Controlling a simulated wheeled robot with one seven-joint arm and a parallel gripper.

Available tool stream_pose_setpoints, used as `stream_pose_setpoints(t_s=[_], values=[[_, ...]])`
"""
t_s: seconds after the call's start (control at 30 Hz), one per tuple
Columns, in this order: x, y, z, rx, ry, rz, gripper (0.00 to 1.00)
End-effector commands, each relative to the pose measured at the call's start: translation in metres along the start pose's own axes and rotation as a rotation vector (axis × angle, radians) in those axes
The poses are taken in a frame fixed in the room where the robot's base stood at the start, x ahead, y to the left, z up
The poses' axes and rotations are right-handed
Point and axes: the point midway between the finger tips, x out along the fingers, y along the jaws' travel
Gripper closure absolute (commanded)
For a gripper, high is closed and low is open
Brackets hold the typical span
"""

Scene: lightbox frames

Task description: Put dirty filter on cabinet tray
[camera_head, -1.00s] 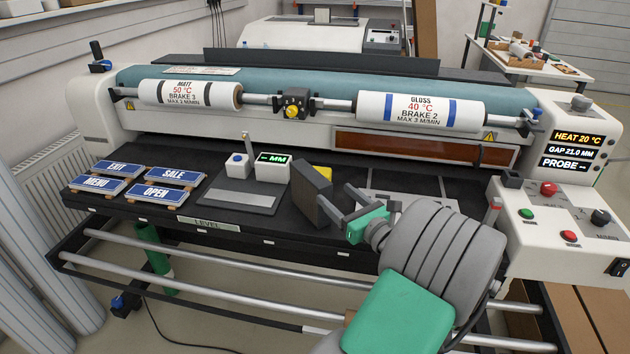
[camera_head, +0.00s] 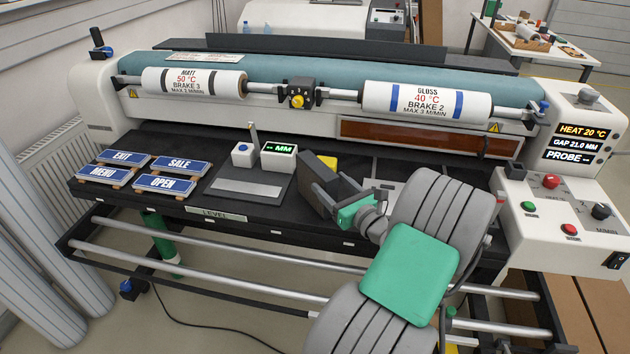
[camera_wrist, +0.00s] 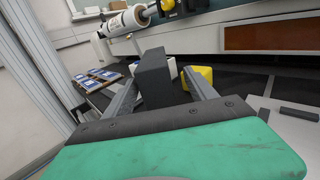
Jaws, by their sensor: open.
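A dark grey upright block (camera_head: 312,184) stands on the machine's black front table; nothing marks it as a dirty filter, and I see no other candidate. My gripper (camera_head: 334,182), with green pads, is at the block. In the wrist view the block (camera_wrist: 153,76) rises between the two open fingers (camera_wrist: 160,92), near their tips. I cannot tell whether either finger touches it. I cannot make out a cabinet tray in either view.
A yellow object (camera_head: 328,162) stands just behind the block. A white gauge (camera_head: 279,155) and a metal plate (camera_head: 246,188) lie to its left, then several blue signs (camera_head: 168,184). Rollers (camera_head: 425,100) run above. A control panel (camera_head: 565,210) is at right.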

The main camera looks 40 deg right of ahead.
Motion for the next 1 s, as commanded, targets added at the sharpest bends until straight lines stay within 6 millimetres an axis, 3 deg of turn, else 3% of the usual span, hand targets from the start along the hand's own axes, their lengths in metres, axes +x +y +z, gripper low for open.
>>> stream_pose_setpoints(t_s=[0.4, 0.63, 1.0], values=[[0.066, 0.006, -0.005, 0.0, -0.001, 0.01, 0.35], [0.067, 0.004, -0.005, 0.0, -0.001, 0.004, 0.35], [0.067, 0.004, -0.005, 0.0, -0.001, 0.004, 0.65]])
